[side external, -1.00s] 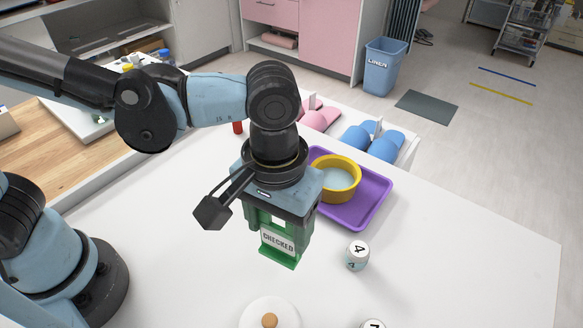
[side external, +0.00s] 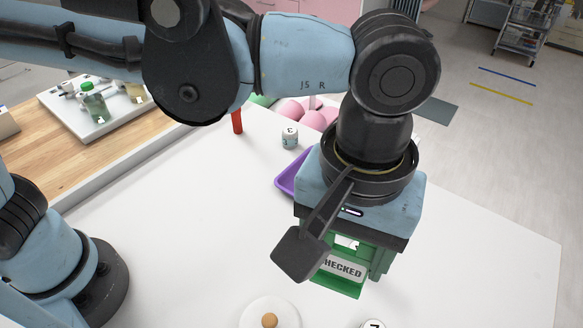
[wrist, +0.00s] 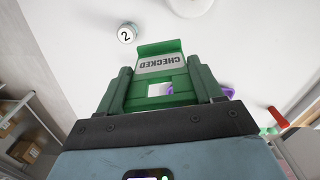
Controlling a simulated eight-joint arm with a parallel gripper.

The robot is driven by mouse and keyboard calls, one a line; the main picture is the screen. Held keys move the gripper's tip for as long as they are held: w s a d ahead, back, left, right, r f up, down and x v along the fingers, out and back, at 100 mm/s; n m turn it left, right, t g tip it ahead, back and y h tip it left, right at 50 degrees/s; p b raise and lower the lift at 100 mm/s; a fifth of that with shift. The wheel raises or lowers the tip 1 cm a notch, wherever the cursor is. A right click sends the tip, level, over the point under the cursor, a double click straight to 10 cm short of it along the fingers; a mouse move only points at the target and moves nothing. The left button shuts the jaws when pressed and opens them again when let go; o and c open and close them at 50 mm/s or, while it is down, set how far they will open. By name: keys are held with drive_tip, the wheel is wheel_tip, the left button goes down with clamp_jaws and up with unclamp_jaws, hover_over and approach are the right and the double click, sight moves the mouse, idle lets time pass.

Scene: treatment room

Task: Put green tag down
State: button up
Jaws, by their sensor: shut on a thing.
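The green tag (side external: 342,272) has a white label reading CHECKED, partly covered by a dark part of my arm in the side view. My gripper (side external: 358,262) is shut on it and holds it below the wrist, over the white table (side external: 180,235). In the wrist view the tag (wrist: 160,62) sits between the green fingers of my gripper (wrist: 160,82), its label upside down. I cannot tell how high the tag is above the table.
A purple tray (side external: 289,184) is mostly hidden behind my gripper. A white dish (side external: 250,318) with a brown ball (side external: 269,320) and a numbered jar (side external: 373,324) stand at the front. A white jar (side external: 290,138) and red cylinder (side external: 237,121) stand at the back. The table's left middle is clear.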

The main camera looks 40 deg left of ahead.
drive_tip(key=w+d+f+n, duration=0.2)
drive_tip(key=w+d+f, duration=0.3)
drive_tip(key=w+d, duration=0.5)
drive_tip(key=shift+w+a+f, duration=0.1)
drive_tip(key=shift+a+f, duration=0.1)
drive_tip(key=shift+f, duration=1)
drive_tip(key=shift+w+a+f, duration=0.1)
drive_tip(key=shift+a+f, duration=0.1)
drive_tip(key=shift+f, duration=1.05)
drive_tip(key=shift+w+a+f, duration=0.1)
drive_tip(key=shift+a+f, duration=0.1)
drive_tip(key=shift+f, duration=1)
drive_tip(key=o, duration=1)
drive_tip(key=shift+f, duration=0.15)
drive_tip(key=shift+o, duration=0.2)
